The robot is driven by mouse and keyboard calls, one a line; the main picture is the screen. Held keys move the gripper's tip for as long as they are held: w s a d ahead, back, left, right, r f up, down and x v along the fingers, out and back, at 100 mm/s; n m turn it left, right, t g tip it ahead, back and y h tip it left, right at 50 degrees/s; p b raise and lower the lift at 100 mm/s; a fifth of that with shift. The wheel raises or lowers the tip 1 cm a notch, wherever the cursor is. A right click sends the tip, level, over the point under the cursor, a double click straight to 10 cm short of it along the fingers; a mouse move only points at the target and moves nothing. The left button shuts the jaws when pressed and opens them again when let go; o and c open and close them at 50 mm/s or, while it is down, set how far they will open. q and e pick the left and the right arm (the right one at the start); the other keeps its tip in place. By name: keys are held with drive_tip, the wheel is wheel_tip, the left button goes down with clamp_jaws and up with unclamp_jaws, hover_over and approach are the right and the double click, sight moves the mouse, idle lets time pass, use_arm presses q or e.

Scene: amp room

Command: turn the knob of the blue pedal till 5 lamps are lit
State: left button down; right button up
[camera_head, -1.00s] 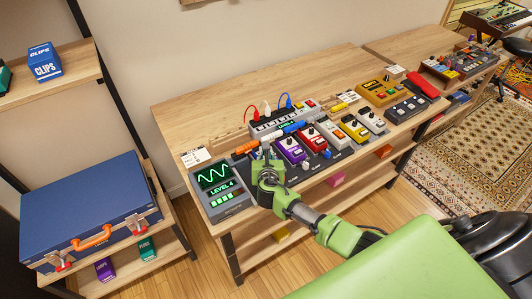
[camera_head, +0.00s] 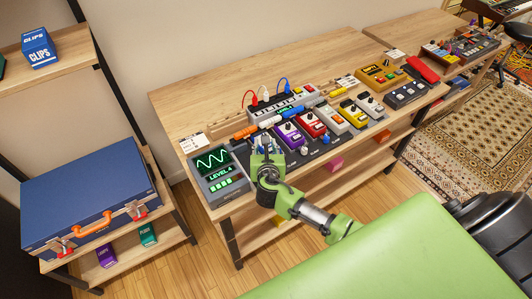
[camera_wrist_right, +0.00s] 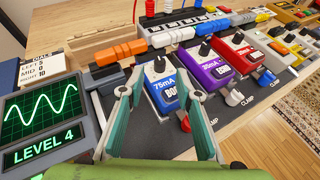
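The blue pedal (camera_wrist_right: 164,92), marked 75mA, stands on the dark board at the left end of the pedal row, its black knob (camera_wrist_right: 158,64) on top. In the head view my gripper mostly hides it. My right gripper (camera_wrist_right: 161,74) is open, with one green finger on each side of the blue pedal and knob. I cannot tell whether the fingers touch it. The display unit (camera_wrist_right: 42,120) to the left reads LEVEL 4 and shows a green wave; lit green bars show on it in the head view (camera_head: 221,185). My left gripper is not in view.
A purple pedal (camera_wrist_right: 217,68) stands close on the right, then a red pedal (camera_wrist_right: 248,51). An orange-and-black connector (camera_wrist_right: 120,52) and a white power strip (camera_head: 283,112) with cables lie behind. A card (camera_wrist_right: 32,68) stands behind the display. The bench's back part is clear.

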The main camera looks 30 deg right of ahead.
drive_tip(key=v, duration=0.6)
drive_tip(key=shift+s, duration=0.1)
idle(0.3)
